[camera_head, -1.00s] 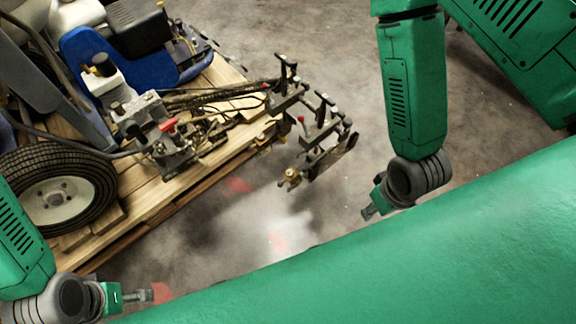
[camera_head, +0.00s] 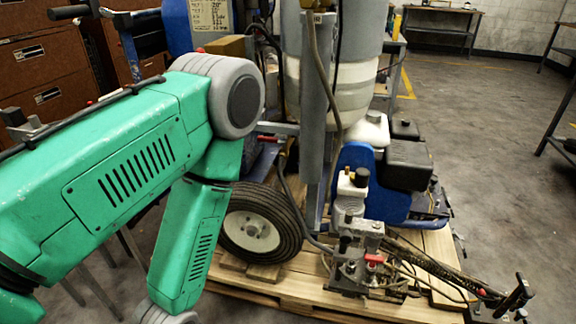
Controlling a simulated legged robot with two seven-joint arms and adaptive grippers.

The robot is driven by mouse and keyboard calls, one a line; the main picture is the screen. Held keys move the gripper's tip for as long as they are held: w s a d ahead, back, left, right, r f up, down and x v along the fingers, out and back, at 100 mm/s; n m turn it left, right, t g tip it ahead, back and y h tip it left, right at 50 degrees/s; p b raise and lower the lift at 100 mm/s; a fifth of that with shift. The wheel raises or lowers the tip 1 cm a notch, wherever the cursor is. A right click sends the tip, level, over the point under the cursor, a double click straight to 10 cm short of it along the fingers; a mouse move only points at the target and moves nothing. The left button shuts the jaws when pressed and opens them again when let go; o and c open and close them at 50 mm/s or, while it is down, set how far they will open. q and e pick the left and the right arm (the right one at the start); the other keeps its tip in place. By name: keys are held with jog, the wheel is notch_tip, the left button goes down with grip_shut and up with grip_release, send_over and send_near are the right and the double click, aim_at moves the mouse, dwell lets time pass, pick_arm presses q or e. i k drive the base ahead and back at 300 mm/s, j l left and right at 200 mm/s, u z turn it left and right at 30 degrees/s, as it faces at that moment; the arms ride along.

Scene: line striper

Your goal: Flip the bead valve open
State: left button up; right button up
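The line striper stands on a wooden pallet (camera_head: 310,293), with a pale tank (camera_head: 340,85), a blue engine cover (camera_head: 352,185) and a black-tyred wheel (camera_head: 258,230). A small red handle (camera_head: 374,259) sits on the metal valve block (camera_head: 350,272) low at the front. Another red lever (camera_head: 268,138) shows on the frame left of the tank. I cannot tell for certain which is the bead valve, or its position. My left arm (camera_head: 130,165) crosses the left of the view and bends down; its gripper is below the picture. My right gripper is not in view.
Brown drawer cabinets (camera_head: 45,75) stand behind my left arm. Workbenches (camera_head: 440,25) stand at the back and right. The concrete floor (camera_head: 500,150) right of the striper is clear. A hose and bar assembly (camera_head: 440,270) reaches out front right.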

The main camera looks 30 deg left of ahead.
aim_at(263, 139)
jog(key=u, duration=0.9)
